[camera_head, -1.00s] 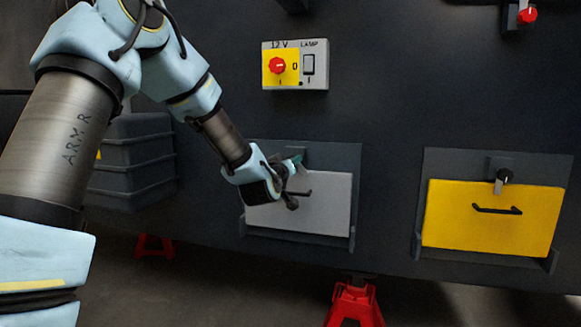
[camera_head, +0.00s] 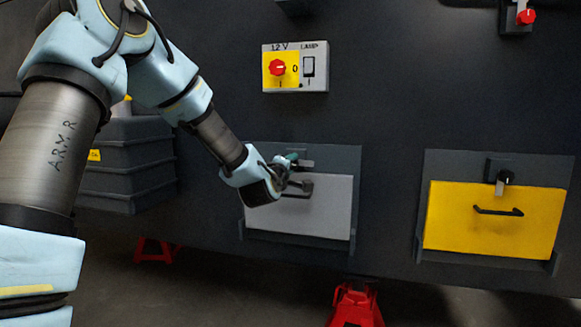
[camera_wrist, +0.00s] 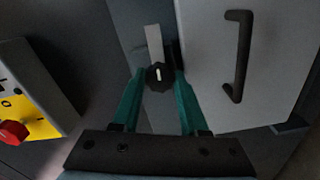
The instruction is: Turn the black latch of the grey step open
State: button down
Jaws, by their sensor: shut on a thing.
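The grey step (camera_head: 325,215) is a closed flat panel with a black bar handle, low on the dark chassis; the handle also shows in the wrist view (camera_wrist: 238,55). Its latch has a round black knob (camera_wrist: 158,76) just above the panel's top edge. The latch's pale tab (camera_wrist: 154,42) points sideways, along the panel's edge and beside it, not across the panel. My gripper (camera_wrist: 157,80) has its teal fingers on either side of the knob, shut on it. In the head view, my gripper (camera_head: 292,160) hides most of the knob.
A yellow step (camera_head: 490,220) to the right has its latch tab (camera_head: 500,186) pointing down over the panel. A switch box (camera_head: 295,67) with a red knob is above the grey step. Grey crates (camera_head: 130,165) stand at left, red stands (camera_head: 355,305) below.

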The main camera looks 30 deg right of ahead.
jog(key=shift+n, duration=0.4)
jog(key=shift+c, duration=2.2)
grip_release()
jog(key=p+v, duration=0.1)
jog(key=v, duration=0.9)
jog(key=shift+s+a, duration=0.3)
